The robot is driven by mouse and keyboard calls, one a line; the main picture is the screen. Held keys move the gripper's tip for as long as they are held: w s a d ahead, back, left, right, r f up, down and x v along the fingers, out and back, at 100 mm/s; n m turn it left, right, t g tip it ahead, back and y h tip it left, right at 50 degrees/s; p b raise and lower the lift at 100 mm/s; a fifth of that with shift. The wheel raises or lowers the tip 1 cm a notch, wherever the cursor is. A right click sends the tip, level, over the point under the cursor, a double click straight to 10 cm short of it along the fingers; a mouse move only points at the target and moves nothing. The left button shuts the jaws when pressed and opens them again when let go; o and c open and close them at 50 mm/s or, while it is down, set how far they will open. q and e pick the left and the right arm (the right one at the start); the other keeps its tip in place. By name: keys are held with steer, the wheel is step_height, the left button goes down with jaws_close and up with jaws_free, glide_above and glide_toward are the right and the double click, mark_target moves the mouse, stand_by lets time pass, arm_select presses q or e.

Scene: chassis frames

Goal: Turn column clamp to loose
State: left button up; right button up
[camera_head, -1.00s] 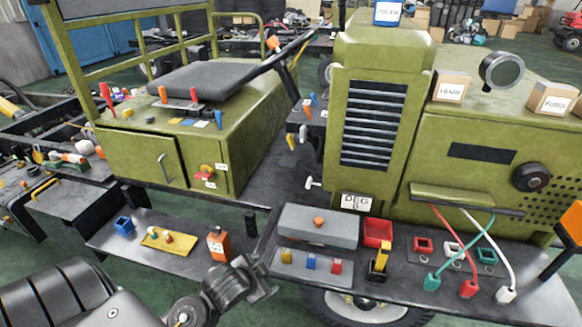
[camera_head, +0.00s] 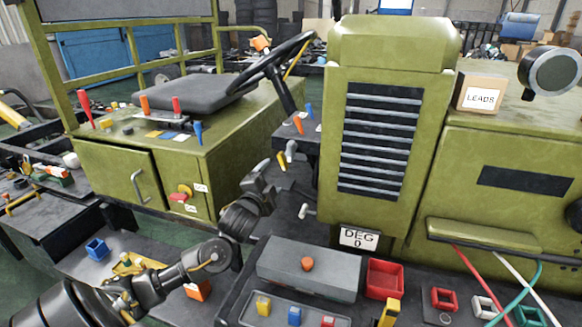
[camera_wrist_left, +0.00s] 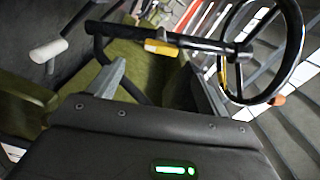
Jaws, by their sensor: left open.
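I cannot tell for sure which part is the column clamp. The steering column (camera_head: 281,90) rises from the dash to a black steering wheel (camera_head: 275,70). Below it, a yellow-tipped lever (camera_head: 281,160) and a grey lever (camera_head: 291,150) hang at the dash edge. In the left wrist view, a yellow-ended handle (camera_wrist_left: 160,47) on a black bar lies beyond the fingers, with the wheel (camera_wrist_left: 303,40) at upper right. My left gripper (camera_head: 267,178) is open, below and left of these levers; its two fingers also show in the wrist view (camera_wrist_left: 157,82), with nothing held.
A white-tipped lever (camera_head: 304,211) sticks out right of my left gripper. The green seat box (camera_head: 150,170) stands left and the louvred green hood (camera_head: 380,130) right. A grey box with an orange knob (camera_head: 308,272) and a red bin (camera_head: 384,279) stand below.

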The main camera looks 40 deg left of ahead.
mark_target(281, 164)
arm_select(q)
steer(key=p+x, duration=0.2)
steer(key=x, duration=0.8)
steer(key=shift+a+r, duration=0.1)
steer(key=shift+a, duration=0.05)
steer(key=shift+w+a, duration=0.1)
steer(key=shift+w, duration=0.35)
steer(key=c, duration=1)
arm_select(e)
steer(key=shift+s+a+r, duration=0.35)
steer(key=shift+a+r, duration=0.3)
steer(key=shift+a, duration=0.1)
